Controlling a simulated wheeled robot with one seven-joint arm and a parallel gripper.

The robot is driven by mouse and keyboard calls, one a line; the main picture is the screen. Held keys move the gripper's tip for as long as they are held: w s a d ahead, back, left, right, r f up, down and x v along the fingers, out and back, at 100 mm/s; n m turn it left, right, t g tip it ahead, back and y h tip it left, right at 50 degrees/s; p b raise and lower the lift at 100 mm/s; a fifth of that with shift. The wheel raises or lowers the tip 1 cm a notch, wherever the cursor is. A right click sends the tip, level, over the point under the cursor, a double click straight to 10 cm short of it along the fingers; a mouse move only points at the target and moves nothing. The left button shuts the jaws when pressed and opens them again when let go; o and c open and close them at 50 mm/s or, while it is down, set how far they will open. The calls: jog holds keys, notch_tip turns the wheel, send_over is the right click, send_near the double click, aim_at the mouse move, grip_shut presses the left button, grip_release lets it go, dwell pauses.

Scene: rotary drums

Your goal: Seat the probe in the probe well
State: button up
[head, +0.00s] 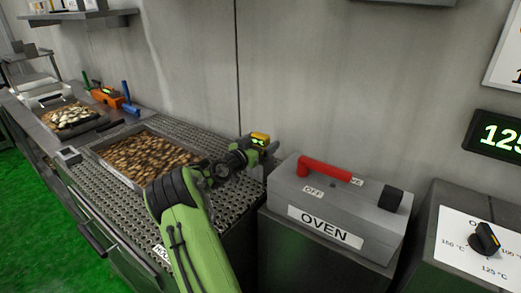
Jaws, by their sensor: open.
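My green and black arm reaches in from the bottom. My gripper (268,153) is at its far end, above the perforated counter near the oven box. It is open, with its fingertips small and partly hidden. A small yellow device with a green display (260,139) stands just behind the gripper. I cannot tell whether it is the probe or whether the gripper touches it. A small grey block (68,155) sits at the counter's front edge. I cannot make out the probe well for sure.
A tray of brown pieces (125,139) rests on the perforated counter (190,134). A grey box marked OVEN (325,233) with a red lever (325,170) stands right of the gripper. A dial panel (478,247) is farther right. The wall (330,80) is close behind.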

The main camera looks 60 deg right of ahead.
jog(key=c, duration=1.1)
